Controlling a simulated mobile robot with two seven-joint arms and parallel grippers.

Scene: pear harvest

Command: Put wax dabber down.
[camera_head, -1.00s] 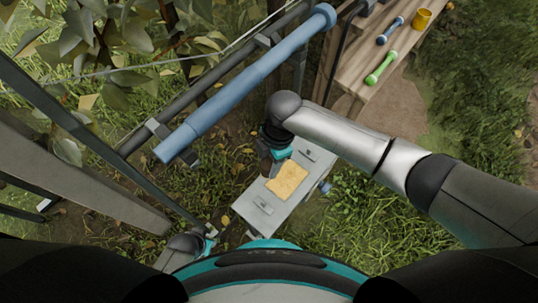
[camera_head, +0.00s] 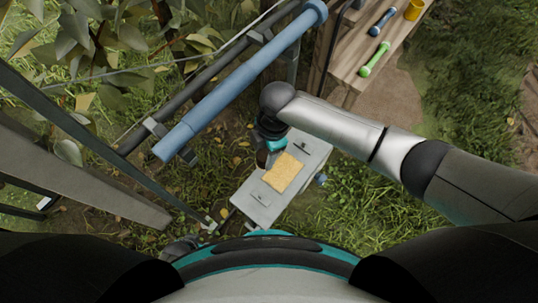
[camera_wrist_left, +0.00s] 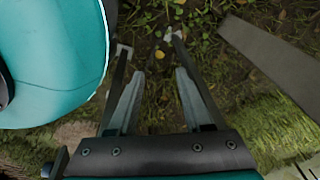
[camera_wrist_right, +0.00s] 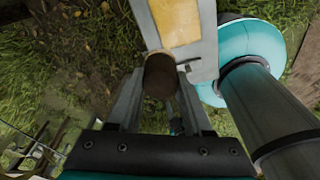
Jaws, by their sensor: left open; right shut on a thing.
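The wax dabber (camera_wrist_right: 160,76) is a dark brown, round-ended piece between the fingers of my right gripper (camera_wrist_right: 158,92) in the right wrist view. In the head view my right gripper (camera_head: 267,152) is over the left side of a pale grey box top (camera_head: 258,203), beside a yellow cloth-like pad (camera_head: 283,173). I cannot tell whether the dabber touches the box top. My left gripper (camera_wrist_left: 160,76) is open and empty above leafy ground in the left wrist view. In the head view it is mostly hidden at the lower left.
A wooden bench (camera_head: 355,62) at the top right bears a green-handled tool (camera_head: 375,59), a blue one (camera_head: 383,21) and a yellow cup (camera_head: 414,10). A blue tube (camera_head: 245,83) crosses the upper left by leafy branches. The grey box top's near end is bare.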

